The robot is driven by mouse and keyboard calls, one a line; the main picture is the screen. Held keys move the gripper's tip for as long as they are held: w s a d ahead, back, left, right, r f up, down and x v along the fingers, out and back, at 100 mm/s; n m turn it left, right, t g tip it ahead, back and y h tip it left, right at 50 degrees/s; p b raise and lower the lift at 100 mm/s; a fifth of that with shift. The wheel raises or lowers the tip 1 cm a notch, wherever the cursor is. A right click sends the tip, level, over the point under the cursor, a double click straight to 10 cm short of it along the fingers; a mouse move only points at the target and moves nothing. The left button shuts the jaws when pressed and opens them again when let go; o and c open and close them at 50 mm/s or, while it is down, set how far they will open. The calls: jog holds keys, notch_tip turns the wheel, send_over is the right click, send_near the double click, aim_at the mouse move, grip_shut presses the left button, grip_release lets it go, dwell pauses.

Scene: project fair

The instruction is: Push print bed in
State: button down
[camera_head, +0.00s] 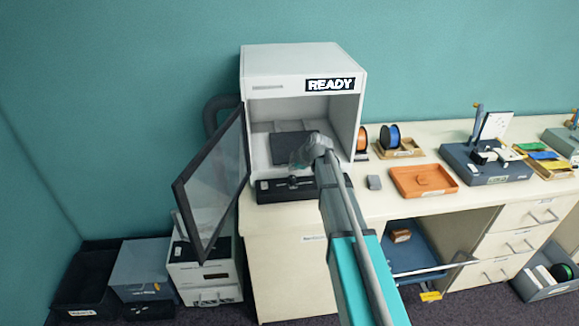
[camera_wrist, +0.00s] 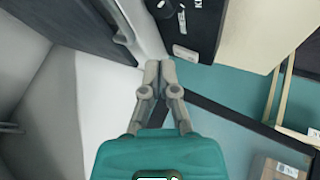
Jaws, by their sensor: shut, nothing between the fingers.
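The printer (camera_head: 300,55) is a white cabinet marked READY, with its front open. The print bed (camera_head: 290,142) is a dark flat plate inside the opening, partly hidden by my gripper. My gripper (camera_head: 299,160) is at the opening, in front of the bed. In the wrist view my gripper (camera_wrist: 160,64) has its fingertips together and empty. A dark grey plate with a raised edge, probably the print bed (camera_wrist: 72,28), lies at its upper left, apart from the fingertips in the picture. Whether they touch it in depth, I cannot tell.
The printer's dark-framed door (camera_head: 215,180) hangs open to the left. A black panel (camera_head: 275,190) lies below the opening. Spools (camera_head: 390,136), an orange tray (camera_head: 423,181) and a small grey block (camera_head: 374,182) are on the counter at right. An open drawer (camera_head: 415,250) juts below.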

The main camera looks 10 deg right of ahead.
jog(key=p+v, duration=0.5)
jog(key=v, duration=0.3)
jog(key=shift+p, duration=0.3)
jog(key=s+d+r+p, duration=0.1)
jog(key=s+d+p, duration=0.1)
jog(key=d, duration=0.8)
jog(key=shift+s+d+r+g, duration=0.2)
jog(key=shift+d+r+g, duration=0.05)
jog(key=shift+g, duration=0.15)
jog(key=shift+f, duration=0.1)
jog(key=b+x, duration=0.8)
jog(key=x, duration=0.2)
jog(key=shift+w+f, duration=0.1)
jog(key=shift+f, duration=0.05)
jog(key=shift+w+f+b, duration=0.2)
jog(key=shift+w+b, duration=0.3)
jog(key=shift+w, duration=1.45)
